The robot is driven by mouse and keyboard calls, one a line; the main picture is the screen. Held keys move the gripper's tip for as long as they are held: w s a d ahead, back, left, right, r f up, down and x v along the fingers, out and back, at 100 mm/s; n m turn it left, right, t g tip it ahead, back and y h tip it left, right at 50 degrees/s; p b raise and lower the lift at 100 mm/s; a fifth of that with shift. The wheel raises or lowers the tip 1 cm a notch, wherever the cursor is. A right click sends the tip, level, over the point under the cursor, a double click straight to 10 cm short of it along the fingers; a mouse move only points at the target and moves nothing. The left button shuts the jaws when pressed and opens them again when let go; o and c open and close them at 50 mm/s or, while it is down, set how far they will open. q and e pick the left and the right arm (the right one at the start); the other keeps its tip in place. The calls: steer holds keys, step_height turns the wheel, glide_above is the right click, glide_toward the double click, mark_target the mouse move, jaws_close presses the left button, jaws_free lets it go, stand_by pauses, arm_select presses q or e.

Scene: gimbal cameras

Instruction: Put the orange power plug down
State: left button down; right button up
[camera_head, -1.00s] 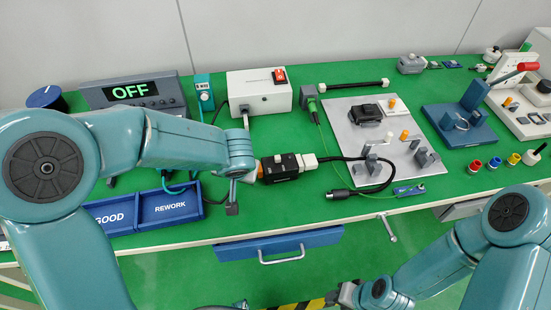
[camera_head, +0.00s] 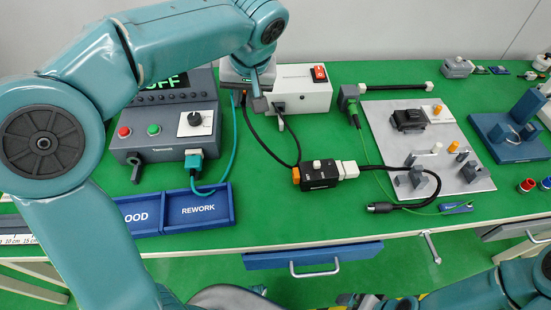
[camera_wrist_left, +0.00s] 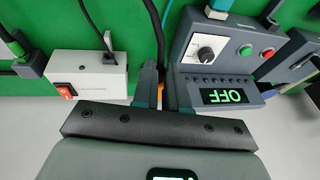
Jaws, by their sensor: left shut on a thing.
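The orange power plug (camera_wrist_left: 158,77) shows only as a small orange patch at my left gripper (camera_wrist_left: 165,84) in the wrist view. The jaws are shut on it and hide most of it. In the head view my left gripper (camera_head: 256,92) is at the back of the bench, between the grey tester (camera_head: 170,130) and the white power box (camera_head: 303,92). A black cable (camera_head: 246,125) runs from it towards the black inline box (camera_head: 318,176), which has an orange left end. The plug's height above the bench is unclear. My right gripper (camera_head: 362,300) barely shows at the bottom edge.
Blue GOOD and REWORK trays (camera_head: 198,209) lie in front of the tester. A teal cable (camera_head: 234,150) loops beside them. A metal fixture plate (camera_head: 440,180) stands right of the inline box. Green bench is bare between the trays and the inline box.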

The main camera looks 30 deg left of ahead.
arm_select(q)
steer(key=b, duration=0.2)
glide_above(249, 160)
steer(key=d, duration=0.1)
steer(key=f, duration=1.5)
steer(key=shift+s, duration=0.35)
step_height(249, 160, down, 4)
steer(key=shift+f+b, duration=0.2)
steer(key=shift+b, duration=0.2)
steer(key=shift+d, duration=0.1)
steer(key=shift+f, duration=0.1)
steer(key=c, duration=1.2)
jaws_free()
steer(key=shift+w, duration=0.1)
steer(key=shift+o, duration=0.2)
